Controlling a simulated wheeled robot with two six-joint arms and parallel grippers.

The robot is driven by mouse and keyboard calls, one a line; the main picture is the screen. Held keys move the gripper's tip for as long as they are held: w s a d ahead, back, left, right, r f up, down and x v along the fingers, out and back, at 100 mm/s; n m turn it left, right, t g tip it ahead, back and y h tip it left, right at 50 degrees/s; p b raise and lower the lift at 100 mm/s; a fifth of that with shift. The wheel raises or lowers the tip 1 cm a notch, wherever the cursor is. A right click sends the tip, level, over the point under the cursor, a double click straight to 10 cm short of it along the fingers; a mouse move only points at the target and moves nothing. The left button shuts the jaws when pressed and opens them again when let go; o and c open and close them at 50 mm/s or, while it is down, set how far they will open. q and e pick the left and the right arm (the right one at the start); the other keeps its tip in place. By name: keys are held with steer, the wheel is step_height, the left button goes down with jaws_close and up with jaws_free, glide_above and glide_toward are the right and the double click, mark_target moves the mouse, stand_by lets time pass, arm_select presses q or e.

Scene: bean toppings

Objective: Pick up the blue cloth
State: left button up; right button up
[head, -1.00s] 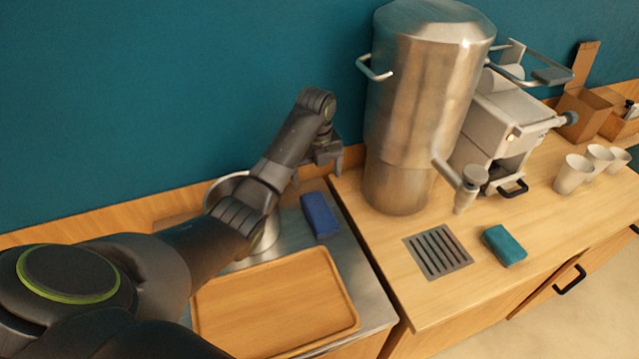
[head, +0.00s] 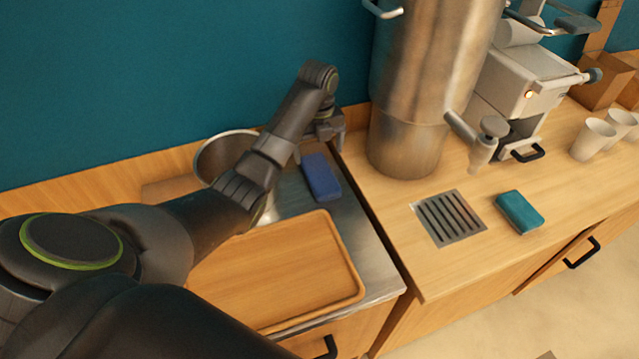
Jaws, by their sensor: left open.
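A folded blue cloth (head: 321,178) lies on the metal counter top, behind the wooden tray and left of the wooden counter's edge. My left gripper (head: 325,140) is above and behind the cloth in the picture, open and empty, with its fingers pointing down. It looks apart from the cloth; the exact height is hard to tell. A teal cloth (head: 520,212) lies on the wooden counter at the right, beside the drain grate. My right gripper is not in view.
A wooden tray (head: 352,290) lies in front of the blue cloth. A metal pot (head: 222,150) stands behind my left arm. A large steel urn (head: 415,100), a grate (head: 447,218), a white machine (head: 525,85) and several cups (head: 592,140) occupy the right counter.

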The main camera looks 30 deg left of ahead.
mark_target(320, 173)
arm_select(q)
steer(key=shift+f+p, duration=0.35)
steer(key=shift+f, duration=1.4)
step_height(320, 173, down, 5)
steer(key=shift+d+r+p, duration=0.1)
steer(key=shift+p, duration=0.7)
steer(key=shift+c, duration=0.4)
steer(key=c, duration=1)
